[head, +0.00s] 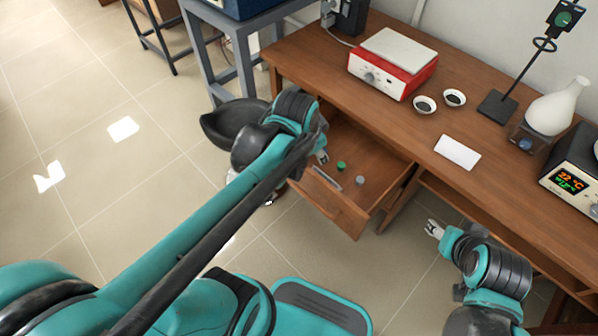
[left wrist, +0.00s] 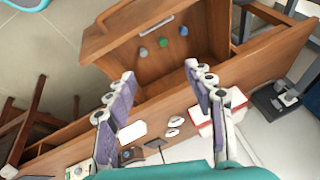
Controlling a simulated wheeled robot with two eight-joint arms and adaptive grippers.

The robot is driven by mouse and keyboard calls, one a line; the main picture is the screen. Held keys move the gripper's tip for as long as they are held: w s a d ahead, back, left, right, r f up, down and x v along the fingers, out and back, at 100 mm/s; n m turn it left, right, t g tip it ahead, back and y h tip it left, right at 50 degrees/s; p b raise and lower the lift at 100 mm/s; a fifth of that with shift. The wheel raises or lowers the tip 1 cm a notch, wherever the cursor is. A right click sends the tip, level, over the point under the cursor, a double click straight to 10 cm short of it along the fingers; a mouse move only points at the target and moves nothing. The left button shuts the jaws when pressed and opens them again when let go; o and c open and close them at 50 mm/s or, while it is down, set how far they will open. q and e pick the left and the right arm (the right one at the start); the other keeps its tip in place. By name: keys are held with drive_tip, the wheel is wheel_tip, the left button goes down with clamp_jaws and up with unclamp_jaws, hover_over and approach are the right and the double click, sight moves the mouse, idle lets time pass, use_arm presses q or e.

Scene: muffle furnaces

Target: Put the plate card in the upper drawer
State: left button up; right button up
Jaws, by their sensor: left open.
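The plate card, a flat white rectangle (head: 457,152), lies on the wooden desk; it also shows in the left wrist view (left wrist: 132,130). The upper drawer (head: 345,215) is pulled out below the desk top, with small round green and grey pieces inside; it also shows in the left wrist view (left wrist: 205,42). My left gripper (head: 321,157) is over the drawer's left side, partly hidden by its own wrist. In the left wrist view its fingers (left wrist: 160,76) are spread with nothing between them. My right gripper (head: 433,229) is in front of the desk, right of the drawer; its fingers are too small to judge.
A red-and-white hotplate (head: 393,65), two small dishes (head: 425,105), a stand (head: 498,105), a white flask (head: 556,108) and a device with a lit display (head: 570,182) stand on the desk. Desk surface around the card is clear. A grey-blue frame table (head: 245,40) adjoins the desk.

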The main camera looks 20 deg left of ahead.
use_arm(q)
drive_tip(key=s+n+t, duration=0.2)
drive_tip(key=s+n, duration=0.4)
drive_tip(key=s, duration=0.3)
drive_tip(key=shift+n, duration=0.3)
drive_tip(key=shift+r, duration=0.1)
